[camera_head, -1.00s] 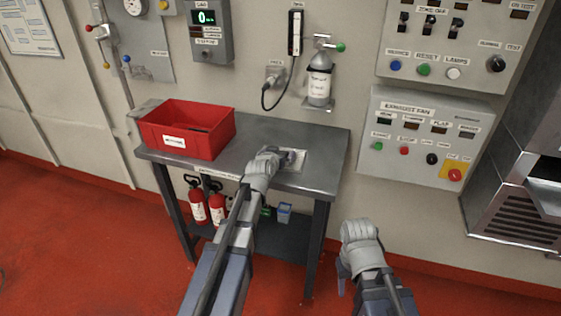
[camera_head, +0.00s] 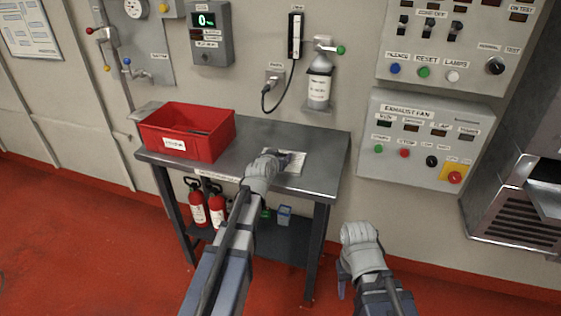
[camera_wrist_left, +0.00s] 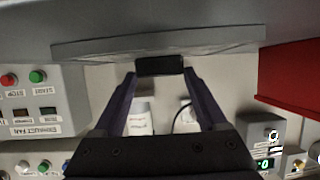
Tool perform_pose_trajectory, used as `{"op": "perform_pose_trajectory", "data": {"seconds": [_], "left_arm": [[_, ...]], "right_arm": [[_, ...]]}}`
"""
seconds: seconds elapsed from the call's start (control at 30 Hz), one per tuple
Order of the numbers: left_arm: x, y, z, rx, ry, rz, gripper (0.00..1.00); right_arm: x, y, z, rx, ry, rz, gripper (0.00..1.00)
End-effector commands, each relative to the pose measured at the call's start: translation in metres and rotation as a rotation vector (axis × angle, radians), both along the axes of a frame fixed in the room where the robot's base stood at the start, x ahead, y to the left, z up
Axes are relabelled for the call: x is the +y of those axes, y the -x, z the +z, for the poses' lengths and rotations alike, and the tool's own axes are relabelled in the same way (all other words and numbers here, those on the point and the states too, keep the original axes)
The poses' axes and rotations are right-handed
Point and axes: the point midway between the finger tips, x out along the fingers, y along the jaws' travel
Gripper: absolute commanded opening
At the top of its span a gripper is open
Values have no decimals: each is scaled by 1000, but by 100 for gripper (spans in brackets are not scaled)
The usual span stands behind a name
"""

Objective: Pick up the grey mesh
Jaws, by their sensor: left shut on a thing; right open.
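The grey mesh (camera_head: 293,164) is a small, pale flat piece at the right part of the steel table's top. My left gripper (camera_head: 284,158) is at its left side and shut on it. In the left wrist view the mesh (camera_wrist_left: 100,46) is a wide grey slab seen nearly edge-on. A dark block (camera_wrist_left: 160,65) at its middle sits between the fingertips of my left gripper (camera_wrist_left: 160,72). I cannot tell whether the mesh is clear of the table. My right gripper (camera_head: 342,280) is open and empty, low in front of the table.
A red bin (camera_head: 190,150) stands on the left of the steel table (camera_head: 318,170). Fire extinguishers (camera_head: 198,208) stand below. A small cylinder (camera_head: 318,85) and the exhaust fan panel (camera_head: 420,140) are on the wall behind. The table's right end is clear.

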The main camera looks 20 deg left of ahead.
Motion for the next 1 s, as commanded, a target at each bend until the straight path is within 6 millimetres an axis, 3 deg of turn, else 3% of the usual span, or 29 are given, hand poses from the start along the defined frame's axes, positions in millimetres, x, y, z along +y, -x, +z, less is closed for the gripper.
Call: {"op": "perform_pose_trajectory", "data": {"seconds": [0.57, 1.0], "left_arm": [[0, 0, 8, -2, 0, 0, 0], [0, 0, 66, -2, 0, 0, 0]], "right_arm": [[0, 0, 8, 0, 0, 0, 50], [0, 0, 66, 0, 0, -1, 50]]}}
